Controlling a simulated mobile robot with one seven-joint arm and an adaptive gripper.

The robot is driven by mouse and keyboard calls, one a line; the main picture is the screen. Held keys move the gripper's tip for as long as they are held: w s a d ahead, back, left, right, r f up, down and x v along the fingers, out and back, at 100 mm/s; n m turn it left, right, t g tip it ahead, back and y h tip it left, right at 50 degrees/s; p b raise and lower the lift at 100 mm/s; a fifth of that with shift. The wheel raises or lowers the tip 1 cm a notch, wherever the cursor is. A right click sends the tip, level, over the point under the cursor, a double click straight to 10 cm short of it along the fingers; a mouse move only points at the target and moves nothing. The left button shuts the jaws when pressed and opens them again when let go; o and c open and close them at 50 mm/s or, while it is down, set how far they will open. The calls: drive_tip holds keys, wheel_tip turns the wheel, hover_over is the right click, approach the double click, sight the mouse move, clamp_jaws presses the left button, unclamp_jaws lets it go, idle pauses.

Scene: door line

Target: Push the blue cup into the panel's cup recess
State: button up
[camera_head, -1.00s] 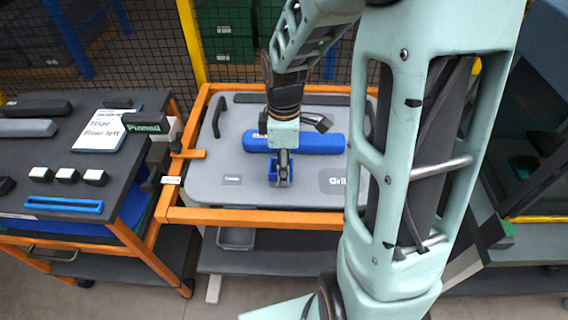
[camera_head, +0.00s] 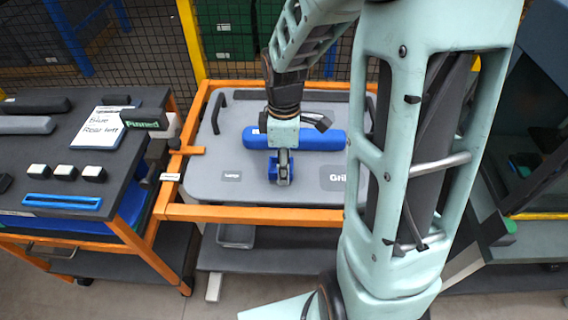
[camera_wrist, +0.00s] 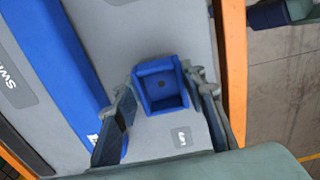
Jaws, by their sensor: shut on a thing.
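The blue cup (camera_wrist: 161,87) is a small square open cup with a dark spot inside. It also shows in the head view (camera_head: 273,171), partly hidden behind my gripper. My gripper (camera_wrist: 166,97) is shut on the cup, with a finger on each side of it; it also shows in the head view (camera_head: 283,180). The grey panel (camera_head: 225,143) lies below in an orange frame (camera_head: 250,214). The cup is over the panel's near middle part, between two dark labels. I cannot see the cup recess, nor tell whether the cup touches the panel.
A long blue bar (camera_head: 310,139) lies on the panel just behind the cup. A dark handle (camera_head: 216,112) stands at the panel's left. A dark-topped cart (camera_head: 40,150) at left carries a note card (camera_head: 97,129), white blocks and a blue strip (camera_head: 62,201).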

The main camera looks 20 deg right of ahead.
drive_tip(key=shift+f, duration=0.45)
idle(0.8)
idle(0.5)
drive_tip(key=o, duration=1.4)
wheel_tip(320, 180, up, 12)
drive_tip(key=shift+r, duration=0.1)
